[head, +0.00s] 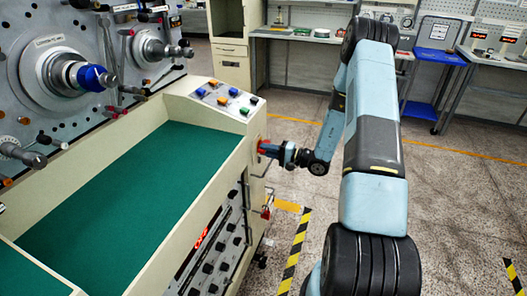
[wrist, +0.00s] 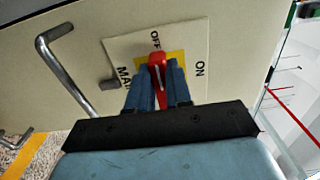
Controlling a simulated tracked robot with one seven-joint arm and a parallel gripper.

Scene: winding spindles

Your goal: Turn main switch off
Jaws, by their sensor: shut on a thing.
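The main switch is a red handle (wrist: 158,62) on a yellow square (wrist: 146,55), set in a pale plate (wrist: 120,52) marked OFF, ON and MAIN. In the wrist view, the handle lies roughly in line with the OFF label at the top, and the ON label is to its right. My gripper (wrist: 158,80) is shut on the handle, one blue finger on each side. In the head view, my gripper (head: 275,150) reaches the right end face of the console, where the red handle (head: 264,145) shows partly. The fingers hide part of the handle and the yellow square.
A bent metal bar handle (wrist: 65,70) is left of the plate. The cream console (head: 225,150) has a green top (head: 130,190) and a button panel (head: 227,97). Open floor (head: 440,190) lies to the right; benches (head: 300,35) stand behind.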

